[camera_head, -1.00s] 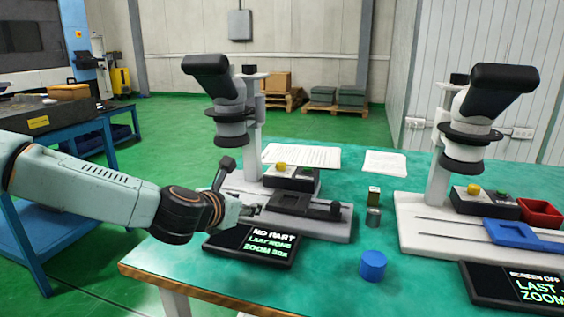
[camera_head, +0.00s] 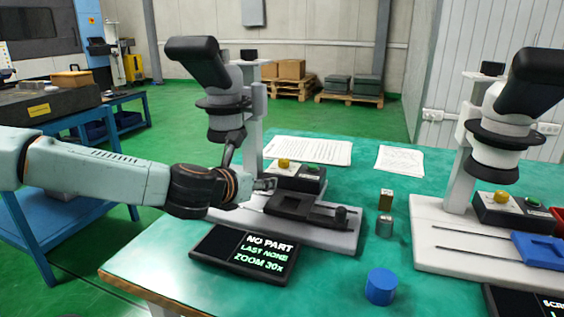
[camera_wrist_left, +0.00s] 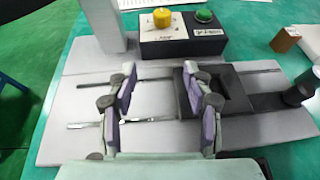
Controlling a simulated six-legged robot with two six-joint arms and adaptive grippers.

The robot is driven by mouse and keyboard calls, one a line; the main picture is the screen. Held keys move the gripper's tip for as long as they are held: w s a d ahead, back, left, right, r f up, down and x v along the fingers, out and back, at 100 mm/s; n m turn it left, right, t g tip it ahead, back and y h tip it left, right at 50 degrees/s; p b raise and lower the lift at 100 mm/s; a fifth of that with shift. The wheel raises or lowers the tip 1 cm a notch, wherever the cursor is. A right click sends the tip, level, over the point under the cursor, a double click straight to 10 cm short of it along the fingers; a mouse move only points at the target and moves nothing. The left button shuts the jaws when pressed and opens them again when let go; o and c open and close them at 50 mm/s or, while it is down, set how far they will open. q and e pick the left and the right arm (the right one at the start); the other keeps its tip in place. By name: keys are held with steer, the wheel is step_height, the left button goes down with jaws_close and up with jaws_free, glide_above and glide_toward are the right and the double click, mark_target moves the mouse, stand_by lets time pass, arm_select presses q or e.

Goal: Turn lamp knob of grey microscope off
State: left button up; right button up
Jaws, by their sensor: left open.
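The grey microscope (camera_head: 224,100) stands on the left of the green table, on a grey base (camera_head: 330,236). Its black control box (camera_head: 305,182) carries a yellow knob (camera_head: 283,163) and a green button (camera_head: 308,169). In the left wrist view the yellow knob (camera_wrist_left: 162,17) sits on a white label at the top, left of the green button (camera_wrist_left: 204,16). My left gripper (camera_head: 268,184) is just in front of the box, above the base. In the wrist view its fingers (camera_wrist_left: 160,88) are apart and empty, short of the knob. My right gripper is out of view.
A black sliding stage (camera_head: 300,206) lies beside my gripper. A screen (camera_head: 244,250) reading "NO PART" is in front of the base. A brass block (camera_head: 386,199), a metal cylinder (camera_head: 384,226) and a blue cylinder (camera_head: 381,286) stand right. A second, whiter microscope (camera_head: 502,130) is further right.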

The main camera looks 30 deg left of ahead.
mark_target(283, 161)
arm_select(q)
steer(key=shift+w+d+b, duration=0.1)
steer(key=shift+w+b, duration=0.7)
steer(key=shift+b, duration=0.1)
steer(key=shift+w+a+b, duration=0.25)
steer(key=shift+w+b, duration=0.2)
steer(key=shift+w, duration=0.15)
steer(key=shift+w+b, duration=0.4)
steer(key=shift+w, duration=0.3)
steer(key=w+b, duration=0.1)
steer(key=w, duration=0.1)
steer(key=w+b, duration=0.1)
steer(key=w, duration=0.1)
steer(key=w+a+b, duration=0.1)
steer(key=w, duration=0.2)
steer(key=shift+w, duration=0.1)
steer(key=shift+w+f+b, duration=0.2)
steer(key=shift+w+b, duration=0.2)
steer(key=shift+w, duration=0.1)
jaws_close()
